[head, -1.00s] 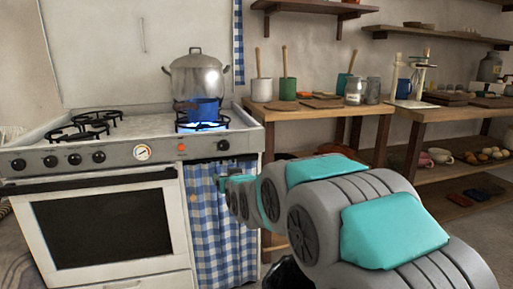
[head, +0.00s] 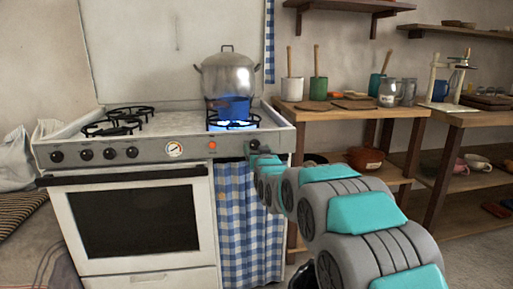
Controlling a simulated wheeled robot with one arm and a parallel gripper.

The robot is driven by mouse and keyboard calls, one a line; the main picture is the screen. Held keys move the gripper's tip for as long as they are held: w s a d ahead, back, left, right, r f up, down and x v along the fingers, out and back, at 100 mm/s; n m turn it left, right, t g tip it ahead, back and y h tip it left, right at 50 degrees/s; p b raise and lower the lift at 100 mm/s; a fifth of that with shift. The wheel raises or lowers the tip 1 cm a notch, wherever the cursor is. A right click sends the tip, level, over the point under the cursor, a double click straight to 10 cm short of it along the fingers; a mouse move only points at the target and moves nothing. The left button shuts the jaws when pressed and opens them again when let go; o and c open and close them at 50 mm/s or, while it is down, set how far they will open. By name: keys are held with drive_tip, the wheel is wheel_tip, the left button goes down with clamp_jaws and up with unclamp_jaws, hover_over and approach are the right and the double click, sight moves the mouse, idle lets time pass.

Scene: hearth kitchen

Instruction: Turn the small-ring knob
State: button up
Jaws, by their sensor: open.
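The white stove has a grey front panel (head: 195,149) with several black knobs at its left end (head: 95,154) and a single black knob (head: 255,144) at its right end, below the lit ring. No label shows which knob is the small-ring one. My gripper (head: 251,152) is open, right at the single right-hand knob and partly overlapping it in the picture. Its fingers are tiny here, and I cannot tell whether they touch the knob.
A round gauge (head: 175,149) and an orange-red button (head: 212,146) sit on the panel. The oven door handle (head: 120,176) sticks out below. A checked curtain (head: 245,215) hangs under the right end. A wooden bench (head: 350,110) with jars stands to the right.

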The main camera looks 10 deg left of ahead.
drive_tip(key=shift+x, duration=0.85)
drive_tip(key=shift+c, duration=0.2)
clamp_jaws()
